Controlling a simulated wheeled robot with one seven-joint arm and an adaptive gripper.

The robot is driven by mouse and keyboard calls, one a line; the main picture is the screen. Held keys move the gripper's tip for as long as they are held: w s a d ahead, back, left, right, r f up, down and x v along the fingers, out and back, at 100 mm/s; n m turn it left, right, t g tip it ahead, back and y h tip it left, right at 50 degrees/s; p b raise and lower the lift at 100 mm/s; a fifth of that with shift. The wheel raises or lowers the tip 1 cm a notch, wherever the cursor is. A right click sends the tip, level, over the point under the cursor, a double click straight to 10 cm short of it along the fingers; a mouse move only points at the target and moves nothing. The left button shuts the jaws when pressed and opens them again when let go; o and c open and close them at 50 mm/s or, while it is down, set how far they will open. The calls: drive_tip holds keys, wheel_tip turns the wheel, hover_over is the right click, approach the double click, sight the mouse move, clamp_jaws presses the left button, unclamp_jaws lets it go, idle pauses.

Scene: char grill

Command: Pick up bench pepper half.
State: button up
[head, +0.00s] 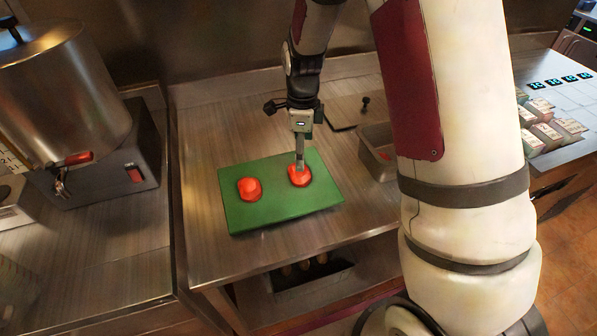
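Two red pepper halves lie on a green cutting board (270,208) on the steel bench. The left pepper half (249,189) lies free, with nothing touching it. My gripper (300,166) points down at the right pepper half (299,178), its fingertips at the top of that piece. Only a narrow side of the fingers shows, so I cannot tell whether they are open or closed on it. The right half appears to rest on the board.
A large metal pot (63,95) on a base unit stands at the left. A steel pan (376,150) sits right of the board, partly behind my arm. Several small containers (548,130) stand at the far right. The bench left of the board is clear.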

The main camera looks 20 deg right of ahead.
sight(299, 173)
drive_tip(key=shift+w+a+f+p, duration=0.1)
drive_tip(key=shift+f+p, duration=0.15)
drive_tip(key=shift+f, duration=0.95)
drive_tip(key=shift+s+a+f+p, duration=0.1)
drive_tip(key=shift+f+p, duration=0.15)
drive_tip(key=shift+f, duration=0.95)
drive_tip(key=shift+w+a+f+p, duration=0.1)
drive_tip(key=shift+f+p, duration=0.15)
drive_tip(key=shift+f, duration=0.95)
drive_tip(key=c, duration=1.2)
